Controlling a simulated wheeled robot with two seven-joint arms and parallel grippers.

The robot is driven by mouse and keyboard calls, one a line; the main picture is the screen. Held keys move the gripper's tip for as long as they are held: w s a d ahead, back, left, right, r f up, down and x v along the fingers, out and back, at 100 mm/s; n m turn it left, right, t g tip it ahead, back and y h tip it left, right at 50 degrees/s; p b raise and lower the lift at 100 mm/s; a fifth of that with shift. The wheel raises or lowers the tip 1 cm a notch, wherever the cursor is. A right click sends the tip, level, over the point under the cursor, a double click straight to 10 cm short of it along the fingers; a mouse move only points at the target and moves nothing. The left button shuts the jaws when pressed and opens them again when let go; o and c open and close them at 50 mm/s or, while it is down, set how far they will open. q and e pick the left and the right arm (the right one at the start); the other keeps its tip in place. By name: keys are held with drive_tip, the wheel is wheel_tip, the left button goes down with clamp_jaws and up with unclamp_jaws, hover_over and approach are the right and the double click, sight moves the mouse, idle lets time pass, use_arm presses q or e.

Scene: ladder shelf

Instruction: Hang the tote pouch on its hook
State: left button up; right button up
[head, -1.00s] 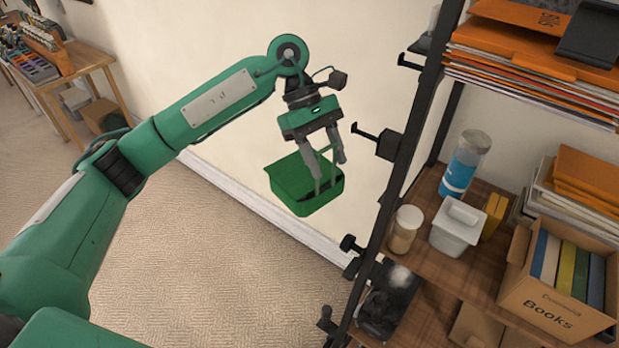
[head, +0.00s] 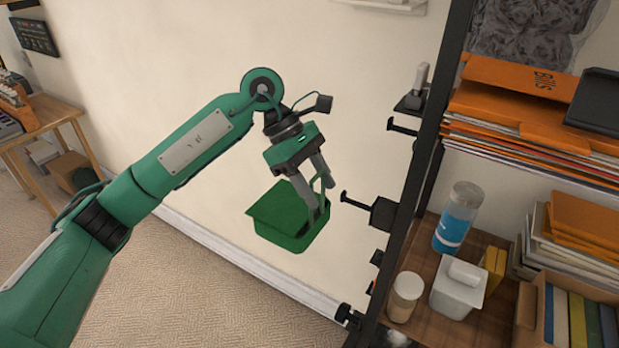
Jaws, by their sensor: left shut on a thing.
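The green tote pouch (head: 283,232) hangs in the air left of the shelf, a little tilted, with its strap up between the fingers. My left gripper (head: 322,198) is shut on it at the strap. A black hook (head: 352,200) sticks out to the left from the shelf's dark side post, just right of the gripper and apart from the pouch. Another hook (head: 398,126) is higher on the post and one (head: 347,316) is lower. I cannot tell which hook belongs to the pouch. My right gripper is out of view.
The ladder shelf (head: 420,150) fills the right side. It holds orange folders (head: 520,95), a blue bottle (head: 457,217), a jar (head: 405,297), a white container (head: 459,287) and a book box (head: 530,310). A wooden table (head: 45,120) stands at far left. Bare wall lies behind the pouch.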

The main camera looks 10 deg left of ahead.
sight(355, 202)
use_arm(q)
drive_tip(key=shift+s+d+r+p, duration=0.1)
drive_tip(key=shift+s+d+p, duration=0.3)
drive_tip(key=shift+d, duration=0.35)
drive_tip(key=d+p, duration=0.1)
drive_tip(key=s+d+p, duration=0.1)
drive_tip(key=d, duration=0.1)
drive_tip(key=shift+s+d, duration=0.2)
drive_tip(key=shift+d, duration=0.05)
drive_tip(key=shift+s+d+f+p, duration=0.15)
drive_tip(key=shift+s+d+p, duration=0.05)
drive_tip(key=shift+d+p, duration=0.2)
drive_tip(key=shift+s+d+f+p, duration=0.15)
drive_tip(key=shift+d+p, duration=0.1)
drive_tip(key=shift+d, duration=0.25)
drive_tip(key=shift+d+f, duration=0.15)
drive_tip(key=shift+s+d+f+b, duration=0.25)
drive_tip(key=shift+d+f+b, duration=0.2)
drive_tip(key=shift+b, duration=0.5)
drive_tip(key=shift+f+b, duration=0.1)
drive_tip(key=shift+b, duration=0.35)
drive_tip(key=shift+d, duration=0.1)
